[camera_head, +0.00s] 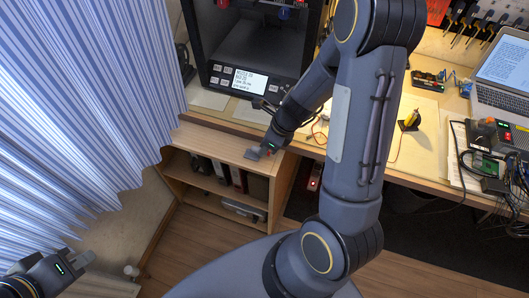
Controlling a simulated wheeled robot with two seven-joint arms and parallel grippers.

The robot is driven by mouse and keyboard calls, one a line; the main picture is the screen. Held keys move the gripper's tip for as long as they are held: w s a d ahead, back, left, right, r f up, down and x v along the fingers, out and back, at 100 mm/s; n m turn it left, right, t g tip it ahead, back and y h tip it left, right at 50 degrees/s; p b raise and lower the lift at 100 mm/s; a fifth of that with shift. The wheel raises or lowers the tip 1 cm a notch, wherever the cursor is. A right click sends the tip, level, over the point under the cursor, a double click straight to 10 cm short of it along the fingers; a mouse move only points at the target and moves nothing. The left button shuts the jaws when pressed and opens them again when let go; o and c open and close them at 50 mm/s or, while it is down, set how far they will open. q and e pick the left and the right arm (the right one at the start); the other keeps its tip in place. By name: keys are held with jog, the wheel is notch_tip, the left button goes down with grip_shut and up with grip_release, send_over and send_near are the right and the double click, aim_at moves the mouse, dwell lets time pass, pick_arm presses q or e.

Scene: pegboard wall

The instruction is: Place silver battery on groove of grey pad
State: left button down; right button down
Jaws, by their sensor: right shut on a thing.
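My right gripper (258,153) reaches down from the right and is over the right part of the low wooden shelf's top. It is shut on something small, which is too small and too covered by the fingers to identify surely. I cannot make out the silver battery apart from this grip, and I cannot pick out the grey pad or its groove. My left gripper (87,257) is at the lower left, near the curtain and far from the shelf. Its fingers are too small to tell if they are open.
The low shelf (205,138) holds several binders. A 3D printer (250,55) stands behind it. The workbench (455,95) at the right carries a laptop (502,72), a yellow tool (411,119) and electronics. A striped curtain (80,110) hangs at the left. My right arm hides part of the bench.

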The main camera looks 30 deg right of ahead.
jog(key=shift+w+f+b, duration=0.15)
jog(key=shift+f+b, duration=0.15)
jog(key=shift+f, duration=0.6)
jog(key=shift+w+f+b, duration=0.1)
jog(key=shift+f+b, duration=0.15)
jog(key=shift+f, duration=0.6)
jog(key=shift+f, duration=0.15)
jog(key=c, duration=1.4)
grip_release()
